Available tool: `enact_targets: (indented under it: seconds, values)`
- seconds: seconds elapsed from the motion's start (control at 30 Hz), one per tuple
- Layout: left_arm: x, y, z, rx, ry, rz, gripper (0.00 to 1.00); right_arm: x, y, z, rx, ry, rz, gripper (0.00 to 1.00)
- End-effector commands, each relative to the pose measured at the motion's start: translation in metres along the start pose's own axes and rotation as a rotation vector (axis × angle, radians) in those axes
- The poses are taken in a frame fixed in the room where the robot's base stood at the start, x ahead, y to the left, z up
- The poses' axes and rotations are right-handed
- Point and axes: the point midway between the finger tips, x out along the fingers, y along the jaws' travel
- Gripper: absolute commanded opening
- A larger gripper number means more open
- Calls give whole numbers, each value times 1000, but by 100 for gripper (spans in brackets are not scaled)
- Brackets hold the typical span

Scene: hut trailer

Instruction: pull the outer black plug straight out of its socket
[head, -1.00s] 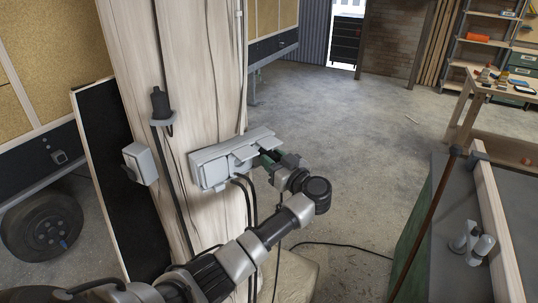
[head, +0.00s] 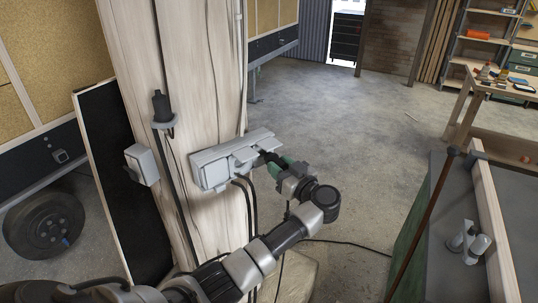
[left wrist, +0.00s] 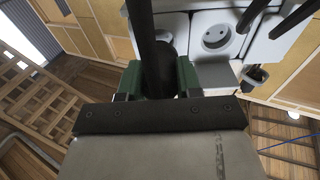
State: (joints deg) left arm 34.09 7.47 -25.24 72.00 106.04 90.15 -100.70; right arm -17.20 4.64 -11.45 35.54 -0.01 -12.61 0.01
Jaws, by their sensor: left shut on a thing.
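The grey-white socket box (head: 212,170) is fixed to the pale wooden post in the head view. My left gripper (head: 276,163), with green fingers, is at the box's right end, shut on the outer black plug (head: 265,156). In the left wrist view the plug (left wrist: 166,66) sits between the green fingers (left wrist: 160,82), its cable running up close to the camera. A round empty socket (left wrist: 215,37) shows on the box right of it. The plug's front end is hidden, so I cannot tell whether its pins are clear. My right gripper is not in view.
Black cables (head: 243,190) hang below the box. A small grey wall box (head: 141,164) and a bracket with a black connector (head: 162,106) are on the post's left. A green bench with a wooden edge (head: 492,225) stands at right; floor between is open.

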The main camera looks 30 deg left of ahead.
Motion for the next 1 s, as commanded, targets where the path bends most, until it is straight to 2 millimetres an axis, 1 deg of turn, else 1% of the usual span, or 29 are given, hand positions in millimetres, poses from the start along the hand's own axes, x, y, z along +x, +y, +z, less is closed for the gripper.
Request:
enact_targets:
  seconds: [1.0]
  values:
    - [-31,0,0,1,-1,0,6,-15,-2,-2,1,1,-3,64]
